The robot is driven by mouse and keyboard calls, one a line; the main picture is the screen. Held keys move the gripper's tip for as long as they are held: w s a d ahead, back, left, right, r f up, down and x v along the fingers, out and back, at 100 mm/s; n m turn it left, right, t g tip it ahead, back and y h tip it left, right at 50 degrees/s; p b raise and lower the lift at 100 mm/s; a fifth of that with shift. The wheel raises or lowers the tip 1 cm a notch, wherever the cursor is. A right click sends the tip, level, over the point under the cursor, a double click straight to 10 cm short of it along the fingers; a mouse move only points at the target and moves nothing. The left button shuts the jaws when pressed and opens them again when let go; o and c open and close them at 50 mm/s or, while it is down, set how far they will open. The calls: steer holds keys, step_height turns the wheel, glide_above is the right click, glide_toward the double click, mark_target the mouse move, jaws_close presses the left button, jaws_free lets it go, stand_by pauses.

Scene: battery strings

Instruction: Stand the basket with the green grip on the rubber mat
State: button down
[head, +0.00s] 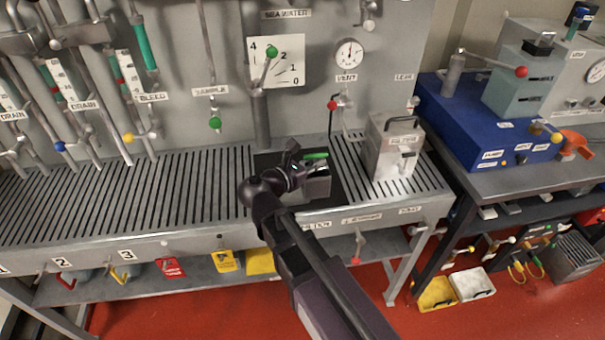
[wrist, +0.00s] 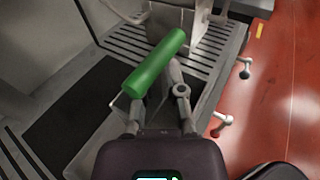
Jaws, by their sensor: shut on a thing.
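The basket (head: 318,187) is a small grey box with a green grip (head: 316,155) across its top. In the head view it shows over the front right part of the black rubber mat (head: 268,160). My gripper (head: 308,168) is shut on the basket by its grip. In the wrist view the green grip (wrist: 155,62) runs diagonally just beyond the fingers (wrist: 168,88), and the mat (wrist: 75,115) shows to the left of the basket. The fingers and arm hide part of the basket. I cannot tell whether its bottom touches the mat.
A grey metal canister (head: 393,150) with a top handle stands to the right on the slatted bench (head: 150,195). Levers and a white dial plate (head: 277,75) rise behind the mat. The slats to the left are clear. A blue machine (head: 480,125) stands on the right table.

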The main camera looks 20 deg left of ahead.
steer(key=shift+w+d, duration=0.1)
steer(key=shift+w, duration=0.45)
steer(key=w+a, duration=0.2)
steer(key=w, duration=0.5)
steer(key=w+a+f+b, duration=0.1)
steer(key=w+a, duration=0.2)
steer(key=w, duration=0.4)
steer(key=shift+w+a+f, duration=0.15)
steer(key=shift+a+f, duration=0.1)
steer(key=shift+f+b, duration=0.15)
steer(key=shift+b, duration=0.25)
steer(key=shift+f+b, duration=1.65)
steer(key=shift+f, duration=0.1)
steer(key=c, duration=0.7)
jaws_free()
